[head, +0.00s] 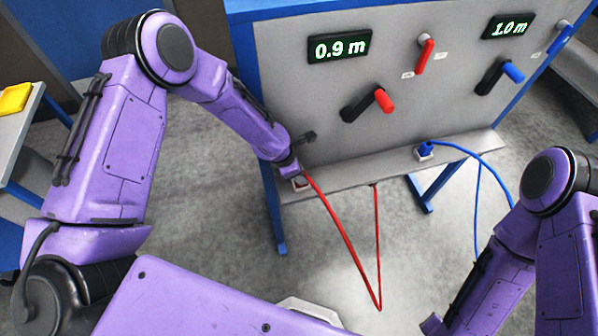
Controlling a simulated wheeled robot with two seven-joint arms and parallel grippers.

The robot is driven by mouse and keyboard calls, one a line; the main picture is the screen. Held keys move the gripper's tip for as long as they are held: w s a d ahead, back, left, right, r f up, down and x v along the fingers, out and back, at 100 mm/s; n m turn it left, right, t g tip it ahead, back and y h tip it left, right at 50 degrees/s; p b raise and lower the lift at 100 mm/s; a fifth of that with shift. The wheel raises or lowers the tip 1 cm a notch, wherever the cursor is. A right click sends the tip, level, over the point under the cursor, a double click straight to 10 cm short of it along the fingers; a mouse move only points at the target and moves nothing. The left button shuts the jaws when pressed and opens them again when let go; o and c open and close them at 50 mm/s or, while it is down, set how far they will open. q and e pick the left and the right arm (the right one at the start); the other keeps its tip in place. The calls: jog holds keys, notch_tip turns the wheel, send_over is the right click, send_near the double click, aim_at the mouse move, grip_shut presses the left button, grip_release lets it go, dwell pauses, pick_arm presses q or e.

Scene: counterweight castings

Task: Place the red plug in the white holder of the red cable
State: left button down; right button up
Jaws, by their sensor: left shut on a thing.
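My left gripper (297,174) is at the left end of the grey shelf, shut on the red plug, which is mostly hidden by the gripper. The red cable (342,238) runs from the gripper down to a low bend, then back up to the shelf's front edge. The white holder (301,185) sits on the shelf right under the gripper. I cannot tell whether the plug is inside the holder or just above it. My right arm comes in at the lower right, and its gripper is out of view.
A blue plug (426,148) stands in another white holder (424,156) farther right on the shelf (345,170), with a blue cable (484,160). The panel (330,95) behind carries red and blue handles and displays reading 0.9 m and 1.0 m. A yellow object (14,98) lies far left.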

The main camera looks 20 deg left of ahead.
pick_arm(q)
jog(key=c, duration=0.9)
grip_release()
jog(key=shift+o, duration=0.2)
jog(key=v, duration=1.2)
jog(key=s+a+f+m+y, duration=0.2)
jog(key=s+a+f+m, duration=0.15)
jog(key=s+f, duration=0.3)
jog(key=s+a+f+m+y, duration=0.2)
jog(key=s+f+m, duration=0.2)
jog(key=s+f, duration=0.25)
jog(key=s+a+f+m+y, duration=0.1)
jog(key=s+a+m, duration=0.1)
jog(key=s+m, duration=0.3)
jog(key=s+a+f+m+y, duration=0.2)
jog(key=s+m, duration=0.3)
jog(key=s, duration=0.3)
jog(key=shift+s+a+f+m+t, duration=0.3)
jog(key=shift+a+m+t, duration=0.1)
jog(key=shift+a, duration=0.4)
jog(key=shift+w, duration=0.1)
